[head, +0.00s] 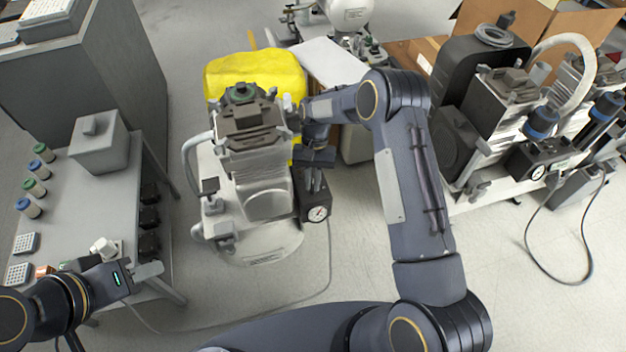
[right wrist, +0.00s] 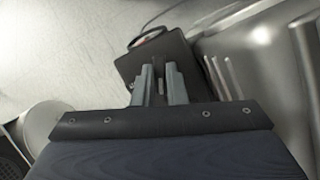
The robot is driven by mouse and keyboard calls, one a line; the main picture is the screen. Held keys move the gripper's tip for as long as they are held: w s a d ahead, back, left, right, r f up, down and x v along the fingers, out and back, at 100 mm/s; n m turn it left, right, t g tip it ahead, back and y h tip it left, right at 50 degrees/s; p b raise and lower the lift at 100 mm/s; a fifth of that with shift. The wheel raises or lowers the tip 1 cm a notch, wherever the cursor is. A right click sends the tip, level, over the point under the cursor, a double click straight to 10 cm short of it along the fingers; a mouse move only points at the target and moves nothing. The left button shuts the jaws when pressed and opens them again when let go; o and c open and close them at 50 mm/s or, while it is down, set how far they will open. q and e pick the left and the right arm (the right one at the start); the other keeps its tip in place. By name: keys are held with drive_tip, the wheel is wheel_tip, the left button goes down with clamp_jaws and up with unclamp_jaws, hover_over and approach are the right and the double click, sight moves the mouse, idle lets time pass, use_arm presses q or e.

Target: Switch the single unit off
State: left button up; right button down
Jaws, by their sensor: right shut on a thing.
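The single unit (head: 262,190) is a compressor with a grey motor head on a pale round base, standing on the floor in the middle of the head view. A black switch box (head: 313,205) with a round gauge (head: 318,214) is on its right side; the box also shows in the right wrist view (right wrist: 155,58). My right gripper (head: 314,182) points down at the top of this box, its fingers (right wrist: 160,85) close together on a small part there, likely the switch, mostly hidden between them. My left gripper (head: 150,271) is at the lower left, away from the unit; its opening is unclear.
A grey table (head: 105,185) at left holds a box, small jars and trays. A yellow bag (head: 255,72) lies behind the unit. A larger compressor assembly (head: 500,120) stands at right, with cardboard boxes behind. A cable runs across the floor.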

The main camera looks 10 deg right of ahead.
drive_tip(key=c, duration=1.5)
unclamp_jaws()
drive_tip(key=shift+o, duration=0.2)
drive_tip(key=p+v, duration=0.1)
drive_tip(key=v, duration=0.6)
drive_tip(key=shift+r, duration=0.4)
drive_tip(key=shift+w, duration=0.1)
